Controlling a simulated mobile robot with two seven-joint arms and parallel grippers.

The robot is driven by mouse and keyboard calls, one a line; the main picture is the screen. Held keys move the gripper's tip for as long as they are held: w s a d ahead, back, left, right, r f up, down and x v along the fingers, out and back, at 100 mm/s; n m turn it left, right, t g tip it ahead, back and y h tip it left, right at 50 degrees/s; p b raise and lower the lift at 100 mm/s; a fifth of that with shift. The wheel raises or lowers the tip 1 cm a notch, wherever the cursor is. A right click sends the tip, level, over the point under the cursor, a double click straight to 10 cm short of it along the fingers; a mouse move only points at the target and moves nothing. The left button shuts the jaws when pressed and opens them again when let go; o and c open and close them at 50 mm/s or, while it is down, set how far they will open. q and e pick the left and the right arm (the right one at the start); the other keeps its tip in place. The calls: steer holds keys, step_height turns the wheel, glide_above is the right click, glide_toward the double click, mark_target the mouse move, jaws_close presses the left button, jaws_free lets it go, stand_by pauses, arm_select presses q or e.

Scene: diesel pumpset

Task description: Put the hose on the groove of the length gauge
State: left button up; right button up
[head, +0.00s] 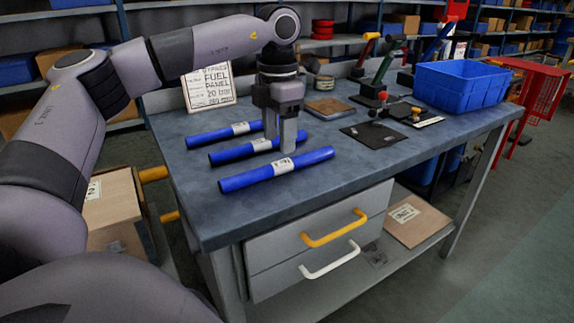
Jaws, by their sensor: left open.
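Three blue hoses with white labels lie side by side on the left part of the workbench: a back hose (215,136), a middle hose (231,154) and a front hose (245,181). My left gripper (279,142) points down over the middle hose near its right part. Its fingers are apart, one on the far side and one on the near side of that hose, and they hold nothing. I cannot tell how close the fingertips are to the bench top. I cannot make out the length gauge or its groove for certain. My right gripper is not in view.
A blue bin (462,88) stands at the bench's right end. A black mat (372,135), small fittings and lever tools (385,62) are right of the hoses. A sign (208,90) stands at the back left. The front of the bench is clear.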

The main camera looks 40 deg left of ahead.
mark_target(281, 162)
arm_select(q)
steer(key=f, duration=0.2)
steer(key=f+b, duration=0.1)
steer(key=f, duration=0.1)
steer(key=shift+s+d+f, duration=0.1)
steer(key=shift+d+f, duration=0.1)
steer(key=shift+f, duration=0.5)
jaws_close()
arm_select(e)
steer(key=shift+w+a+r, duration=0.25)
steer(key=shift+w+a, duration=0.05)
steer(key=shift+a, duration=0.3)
